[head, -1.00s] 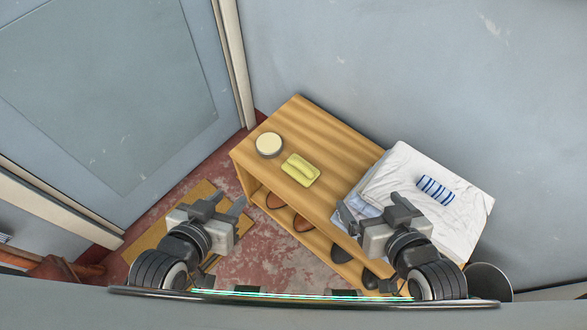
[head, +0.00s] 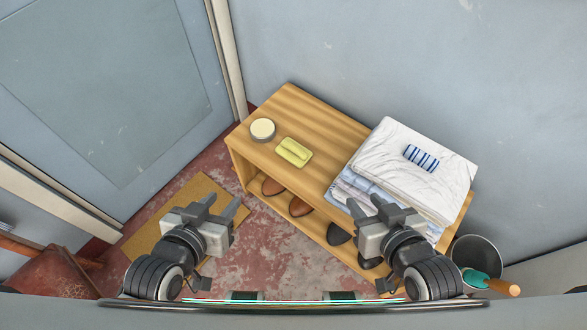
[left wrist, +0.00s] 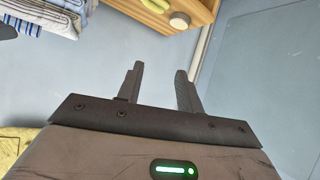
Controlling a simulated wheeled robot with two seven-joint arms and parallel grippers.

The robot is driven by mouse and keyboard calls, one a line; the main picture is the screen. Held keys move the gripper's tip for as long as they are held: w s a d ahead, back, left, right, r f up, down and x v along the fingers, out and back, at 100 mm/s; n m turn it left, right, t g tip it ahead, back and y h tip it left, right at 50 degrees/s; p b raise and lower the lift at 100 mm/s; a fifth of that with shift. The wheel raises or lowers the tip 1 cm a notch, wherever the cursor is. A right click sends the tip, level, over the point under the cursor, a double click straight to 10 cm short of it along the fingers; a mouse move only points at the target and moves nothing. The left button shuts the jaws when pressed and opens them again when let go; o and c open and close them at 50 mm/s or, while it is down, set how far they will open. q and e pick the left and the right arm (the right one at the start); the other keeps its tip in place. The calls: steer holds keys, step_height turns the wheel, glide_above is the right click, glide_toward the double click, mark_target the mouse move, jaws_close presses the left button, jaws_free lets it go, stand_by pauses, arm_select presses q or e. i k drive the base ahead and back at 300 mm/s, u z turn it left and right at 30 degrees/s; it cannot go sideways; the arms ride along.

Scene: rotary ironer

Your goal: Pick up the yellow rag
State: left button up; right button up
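The yellow rag (head: 293,152) lies folded on top of the wooden shelf unit, right of a round tin. It also shows at the top of the left wrist view (left wrist: 157,4), partly cut off by the edge. My left gripper (head: 226,204) is open and empty, in front of the shelf and to the lower left of the rag. Its two fingers stand apart in the left wrist view (left wrist: 158,85). My right gripper (head: 366,203) is open, near the shelf's front edge, below and right of the rag, with nothing seen between its fingers.
The wooden shelf (head: 312,113) also carries the tin (head: 262,129) and folded linens (head: 390,148) with a blue-striped roll (head: 421,158) on top. Shoes (head: 300,207) stand on its lower level. A bucket (head: 474,252) is at right. A mat (head: 150,240) lies at left.

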mark_target(296, 154)
steer(key=u, duration=1.2)
steer(key=i, duration=0.4)
steer(key=z, duration=1.5)
